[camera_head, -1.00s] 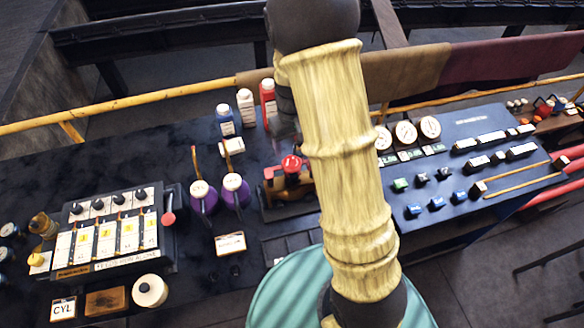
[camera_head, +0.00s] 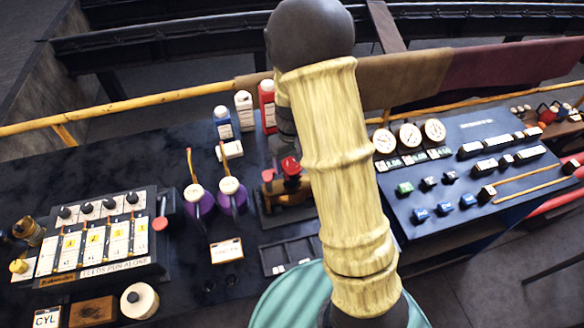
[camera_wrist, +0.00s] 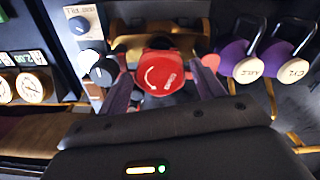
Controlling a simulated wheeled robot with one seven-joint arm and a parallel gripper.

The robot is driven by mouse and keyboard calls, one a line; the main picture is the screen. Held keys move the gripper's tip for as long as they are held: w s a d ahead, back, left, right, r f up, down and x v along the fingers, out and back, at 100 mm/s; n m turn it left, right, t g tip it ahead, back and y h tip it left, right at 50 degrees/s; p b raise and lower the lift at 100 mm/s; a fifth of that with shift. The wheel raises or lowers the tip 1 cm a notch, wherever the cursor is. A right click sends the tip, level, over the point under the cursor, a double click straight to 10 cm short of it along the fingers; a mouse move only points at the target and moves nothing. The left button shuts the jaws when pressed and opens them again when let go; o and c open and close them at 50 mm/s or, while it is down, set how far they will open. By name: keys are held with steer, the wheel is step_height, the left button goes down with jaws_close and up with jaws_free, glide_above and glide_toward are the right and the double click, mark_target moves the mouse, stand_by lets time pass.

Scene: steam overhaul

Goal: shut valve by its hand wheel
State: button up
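The red hand wheel (camera_head: 291,166) sits on top of a brass valve body (camera_head: 287,192) on the dark bench, just left of my arm in the head view. In the wrist view, the wheel (camera_wrist: 162,74) shows a white curved arrow and lettering. My gripper (camera_wrist: 163,82) is open, with one dark finger on the left of the wheel and one on the right. The wheel lies between the fingers, and I see no clear contact. In the head view, my arm hides most of the gripper.
Two purple-bodied levers (camera_head: 229,193) stand close left of the valve. Bottles, including a red one (camera_head: 267,106), stand behind it. A panel with gauges (camera_head: 410,136) and switches is at the right. A box with knobs (camera_head: 97,240) is at the left. A shallow tray (camera_head: 265,259) lies in front.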

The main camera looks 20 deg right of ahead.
steer(key=c, duration=0.8)
steer(key=m+p, duration=0.2)
steer(key=m, duration=0.1)
steer(key=shift+r, duration=0.15)
steer(key=shift+m, duration=1.4)
steer(key=shift+p, duration=0.3)
steer(key=m+p, duration=0.1)
steer(key=m, duration=0.1)
steer(key=shift+m+p, duration=0.8)
steer(key=shift+m, duration=1)
